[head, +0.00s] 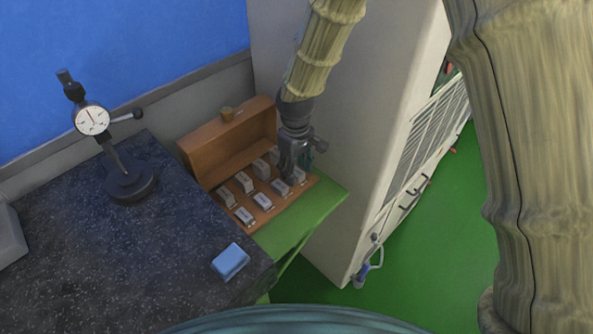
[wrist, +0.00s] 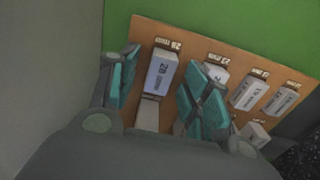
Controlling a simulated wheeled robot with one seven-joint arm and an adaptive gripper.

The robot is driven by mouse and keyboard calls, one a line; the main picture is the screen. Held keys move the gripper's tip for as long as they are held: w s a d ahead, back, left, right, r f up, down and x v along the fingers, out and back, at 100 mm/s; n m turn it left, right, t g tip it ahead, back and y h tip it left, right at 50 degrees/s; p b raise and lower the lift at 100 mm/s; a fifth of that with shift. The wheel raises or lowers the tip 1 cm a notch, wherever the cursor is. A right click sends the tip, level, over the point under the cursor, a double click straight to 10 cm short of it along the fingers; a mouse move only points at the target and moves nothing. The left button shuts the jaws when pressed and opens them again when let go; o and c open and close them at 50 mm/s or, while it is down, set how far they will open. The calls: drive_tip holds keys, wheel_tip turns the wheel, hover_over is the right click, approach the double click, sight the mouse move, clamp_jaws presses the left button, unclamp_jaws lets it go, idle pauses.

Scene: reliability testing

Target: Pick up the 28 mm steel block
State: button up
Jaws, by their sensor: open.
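The 28 mm steel block (wrist: 161,75) is a light grey block with "28" printed on its top. It sits in its place at the end of a row in the wooden case (head: 226,136). In the wrist view my gripper (wrist: 163,92) is open, with one teal finger pad on each side of this block and visible space beside it. In the head view my gripper (head: 292,166) points down over the right end of the case. There the 28 mm block (head: 300,176) is partly hidden by the gripper.
Several other blocks stand in the case, including a neighbour (wrist: 216,74) close beside my right finger. A tall pale cabinet (head: 345,120) rises just right of the case. A dark granite plate (head: 120,260) at left carries a dial gauge stand (head: 130,183) and a blue block (head: 230,261).

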drive_tip(key=shift+f, duration=0.3)
clamp_jaws()
drive_tip(key=shift+r, duration=0.1)
